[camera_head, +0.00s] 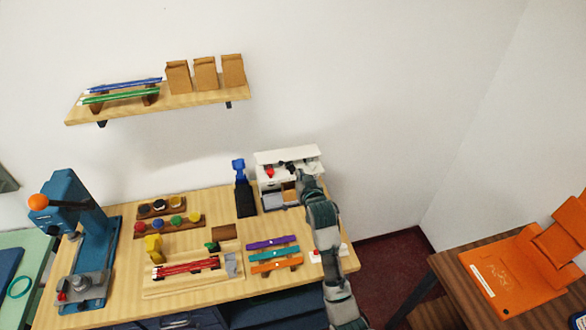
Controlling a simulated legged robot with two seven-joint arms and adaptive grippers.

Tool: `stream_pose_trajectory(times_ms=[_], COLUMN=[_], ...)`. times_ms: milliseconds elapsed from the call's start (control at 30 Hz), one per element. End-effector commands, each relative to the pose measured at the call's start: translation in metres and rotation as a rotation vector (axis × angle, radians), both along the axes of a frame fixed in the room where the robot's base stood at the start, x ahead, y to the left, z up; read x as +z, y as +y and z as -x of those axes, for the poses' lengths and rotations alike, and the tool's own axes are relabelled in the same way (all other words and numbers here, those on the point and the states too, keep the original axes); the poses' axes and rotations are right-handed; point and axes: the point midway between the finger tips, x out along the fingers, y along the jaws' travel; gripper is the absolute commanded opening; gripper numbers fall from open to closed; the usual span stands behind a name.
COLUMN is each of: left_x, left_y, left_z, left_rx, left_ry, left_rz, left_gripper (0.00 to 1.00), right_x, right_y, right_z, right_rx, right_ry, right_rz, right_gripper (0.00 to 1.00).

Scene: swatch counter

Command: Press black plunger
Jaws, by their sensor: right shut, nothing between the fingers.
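My right arm comes up from the bottom right, and its dark gripper (284,167) is shut and empty at the top of a white box-shaped unit (290,155) at the back right of the counter. A small red knob (270,173) shows on the front of this unit, just left of the gripper. I cannot make out a black plunger apart from the dark gripper; it may be hidden behind it. Whether the fingers touch the unit is too small to tell. My left gripper is not in view.
Purple, teal and orange strips (275,254) lie in front. Round pots on wooden racks (168,225) and a wooden tray (190,283) are further left, then a blue press (85,240). A shelf (190,100) hangs above.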

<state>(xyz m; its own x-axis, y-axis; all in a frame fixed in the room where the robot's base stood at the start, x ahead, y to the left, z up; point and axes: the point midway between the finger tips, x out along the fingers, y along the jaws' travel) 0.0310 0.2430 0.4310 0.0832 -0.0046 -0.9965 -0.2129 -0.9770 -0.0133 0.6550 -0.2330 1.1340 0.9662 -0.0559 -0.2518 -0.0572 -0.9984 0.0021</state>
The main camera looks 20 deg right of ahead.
Motion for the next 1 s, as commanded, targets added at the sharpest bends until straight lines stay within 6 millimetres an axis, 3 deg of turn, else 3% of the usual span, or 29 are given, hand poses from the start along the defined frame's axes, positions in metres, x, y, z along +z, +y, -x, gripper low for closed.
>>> stream_pose_trajectory(times_ms=[467,567,1000], left_x=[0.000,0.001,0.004], left_y=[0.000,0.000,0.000], left_z=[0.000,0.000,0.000], left_rx=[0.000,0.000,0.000], left_ry=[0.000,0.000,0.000], left_rz=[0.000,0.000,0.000], left_gripper=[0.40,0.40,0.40], right_x=[0.003,0.000,-0.021], right_y=[0.000,-0.001,-0.006], right_z=[-0.008,-0.019,-0.102], right_rx=[0.000,0.000,0.000], right_ry=[-0.009,-0.007,-0.007], right_rz=[0.000,-0.001,-0.001], right_gripper=[0.00,0.00,0.00])
